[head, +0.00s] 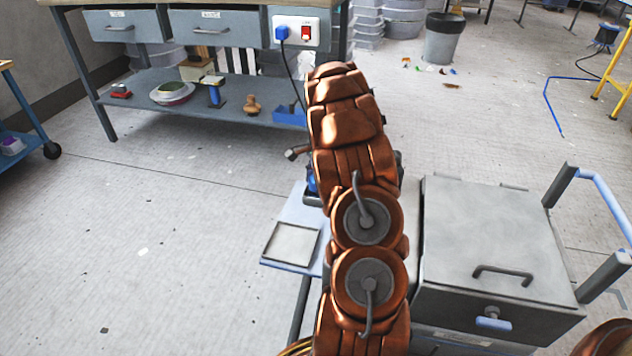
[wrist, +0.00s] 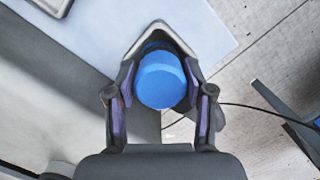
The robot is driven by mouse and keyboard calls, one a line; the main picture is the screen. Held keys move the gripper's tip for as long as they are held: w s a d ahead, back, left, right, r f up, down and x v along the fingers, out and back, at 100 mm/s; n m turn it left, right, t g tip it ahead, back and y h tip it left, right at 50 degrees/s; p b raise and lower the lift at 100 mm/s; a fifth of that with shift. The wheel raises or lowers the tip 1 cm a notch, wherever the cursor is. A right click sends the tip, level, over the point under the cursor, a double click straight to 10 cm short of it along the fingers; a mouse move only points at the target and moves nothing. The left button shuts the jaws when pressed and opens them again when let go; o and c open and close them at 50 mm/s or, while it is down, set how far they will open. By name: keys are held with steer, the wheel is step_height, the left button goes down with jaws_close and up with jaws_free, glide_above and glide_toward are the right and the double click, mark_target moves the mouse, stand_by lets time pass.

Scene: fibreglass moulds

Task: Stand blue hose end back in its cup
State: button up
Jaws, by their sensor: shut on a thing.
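The blue hose end (wrist: 160,82) is a short, rounded blue cylinder seen from its end in the wrist view. My gripper (wrist: 160,98) is shut on it, one finger on each side. A grey, pointed rim with a dark inside (wrist: 159,30) shows just behind and around the hose end. It looks like the cup, but I cannot tell whether the hose end is inside it or above it. In the head view my arm hides the gripper and most of this spot. A small patch of blue (head: 312,183) shows at the arm's left edge.
A light-blue side shelf (head: 287,265) with a square grey tray (head: 292,243) lies left of my arm. A grey lidded box (head: 495,240) with handles stands close on the right. A workbench (head: 180,122) stands behind. Open floor (head: 150,230) lies to the left.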

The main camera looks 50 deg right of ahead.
steer(key=o, duration=1)
steer(key=r+p, duration=0.1)
steer(key=r, duration=0.3)
steer(key=d+r+p, duration=0.1)
steer(key=r, duration=0.3)
steer(key=r+p, duration=0.2)
steer(key=r, duration=0.2)
steer(key=shift+s+d, duration=0.3)
steer(key=shift+d, duration=0.05)
